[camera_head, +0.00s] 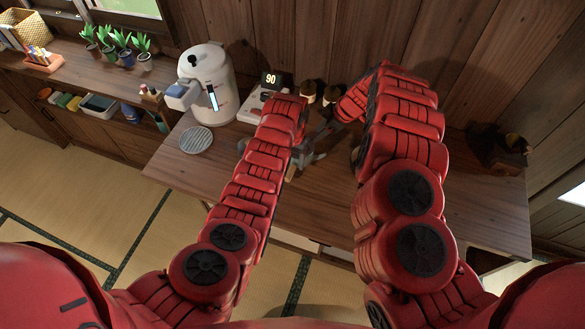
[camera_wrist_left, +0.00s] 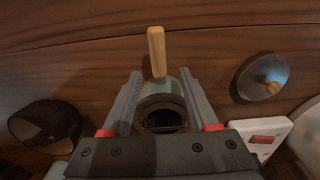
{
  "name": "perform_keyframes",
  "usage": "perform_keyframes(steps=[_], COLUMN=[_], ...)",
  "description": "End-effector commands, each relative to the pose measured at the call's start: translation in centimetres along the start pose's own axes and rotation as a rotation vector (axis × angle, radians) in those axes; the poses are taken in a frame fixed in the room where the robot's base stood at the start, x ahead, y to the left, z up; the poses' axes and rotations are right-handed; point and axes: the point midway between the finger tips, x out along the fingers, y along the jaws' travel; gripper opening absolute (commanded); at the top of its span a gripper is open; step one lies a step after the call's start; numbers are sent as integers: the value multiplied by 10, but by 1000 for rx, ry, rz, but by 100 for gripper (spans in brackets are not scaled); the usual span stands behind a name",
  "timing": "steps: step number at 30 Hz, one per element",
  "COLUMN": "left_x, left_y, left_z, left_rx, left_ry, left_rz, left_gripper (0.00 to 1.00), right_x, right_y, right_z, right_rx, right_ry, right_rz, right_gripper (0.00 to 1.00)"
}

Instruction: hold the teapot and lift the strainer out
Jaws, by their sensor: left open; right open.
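The grey teapot (camera_head: 306,155) stands on the wooden table, partly hidden behind my left arm in the head view. In the left wrist view the teapot (camera_wrist_left: 176,88) has a wooden side handle (camera_wrist_left: 157,52) and its round top opening is uncovered. The opening is dark inside, and I cannot make out the strainer clearly. My left gripper (camera_wrist_left: 160,88) is open, with one finger on each side of the teapot. My right gripper (camera_head: 326,128) is open just behind the teapot, small and partly hidden in the head view.
A lid with a wooden knob (camera_wrist_left: 262,77) lies on the table. A scale (camera_head: 268,92) reading 90 and a white water boiler (camera_head: 212,85) stand at the back. A round grey mat (camera_head: 196,140) lies at left. Two dark jars (camera_head: 320,92) stand near the wall.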

Motion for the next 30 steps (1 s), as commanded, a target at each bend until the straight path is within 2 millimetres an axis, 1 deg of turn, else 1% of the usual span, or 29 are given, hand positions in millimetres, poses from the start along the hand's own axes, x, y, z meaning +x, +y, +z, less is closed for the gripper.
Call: perform_keyframes(steps=[1, 4, 7, 13, 27, 29, 30], left_x=[8, 21, 29, 42, 46, 46, 46], left_y=[1, 0, 0, 0, 0, 0, 0], left_z=[2, 3, 0, 2, 1, 1, 1], left_rx=[-1, -2, -10, -6, 1, 1, 1], left_ry=[-9, -9, -6, -7, -2, -2, -2], left_rz=[2, 2, 7, 5, 0, 0, 0], left_gripper=[60, 60, 60, 60, 60, 51, 44], right_x=[0, 0, 0, 0, 0, 0, 0], right_y=[0, 0, 0, 0, 0, 0, 0], right_z=[0, 0, 0, 0, 0, 0, 0], right_rx=[0, 0, 0, 0, 0, 0, 0], right_ry=[0, 0, 0, 0, 0, 0, 0], right_rz=[0, 0, 0, 0, 0, 0, 0], right_gripper=[50, 50, 50, 50, 50, 50, 50])
